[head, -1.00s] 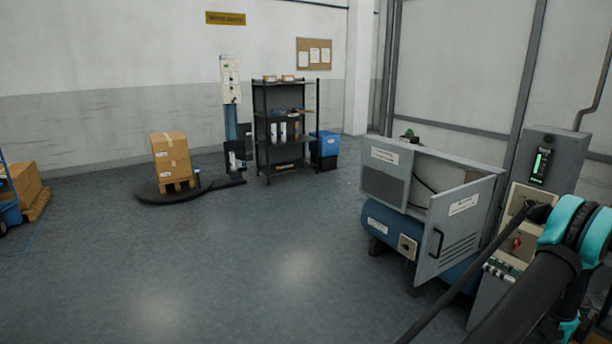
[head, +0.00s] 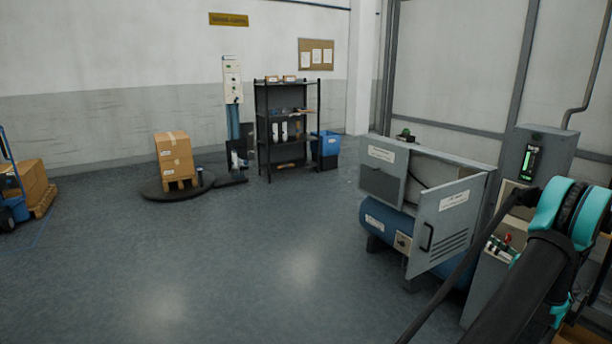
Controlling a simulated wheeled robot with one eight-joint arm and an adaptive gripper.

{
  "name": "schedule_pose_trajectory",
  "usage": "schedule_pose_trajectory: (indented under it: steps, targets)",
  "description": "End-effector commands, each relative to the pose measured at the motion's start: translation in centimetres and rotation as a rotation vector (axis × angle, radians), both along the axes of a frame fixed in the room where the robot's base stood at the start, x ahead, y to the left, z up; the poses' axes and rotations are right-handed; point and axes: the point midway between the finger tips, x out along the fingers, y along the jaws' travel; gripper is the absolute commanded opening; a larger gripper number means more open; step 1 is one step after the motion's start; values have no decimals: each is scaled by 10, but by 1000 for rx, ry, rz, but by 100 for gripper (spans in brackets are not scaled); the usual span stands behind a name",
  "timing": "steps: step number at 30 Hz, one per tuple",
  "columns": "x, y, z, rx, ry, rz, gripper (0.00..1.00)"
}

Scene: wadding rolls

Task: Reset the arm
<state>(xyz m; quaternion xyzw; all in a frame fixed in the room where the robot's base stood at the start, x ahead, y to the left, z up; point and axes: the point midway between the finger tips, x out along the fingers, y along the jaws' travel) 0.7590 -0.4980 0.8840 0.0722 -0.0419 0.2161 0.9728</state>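My arm, black with teal joint rings, shows at the lower right of the head view, in front of the grey control cabinet. Its gripper is outside the picture, so what the fingers do is hidden. The grey control cabinet (head: 541,160) has a green lit indicator and a red control. Beside it is a blue compressor tank (head: 387,224) under a grey housing (head: 384,184). The housing's vented door (head: 452,226) stands open.
A stack of cardboard boxes (head: 174,153) stands on a round dark platform (head: 150,189) at the back left. A black shelf (head: 287,148) and a blue bin (head: 328,144) stand by the wall. A pallet with boxes (head: 33,182) is at far left. The middle floor is clear.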

Motion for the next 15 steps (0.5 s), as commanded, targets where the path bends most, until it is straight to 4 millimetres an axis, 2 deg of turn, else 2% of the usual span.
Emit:
schedule_pose_trajectory:
  steps: [8, 12, 15]
  targets:
    - [49, 25, 85, 257, -45, -129, 33]
    - [73, 46, 142, 509, -70, -222, 33]
    - [82, 62, 174, 724, -77, -286, 33]
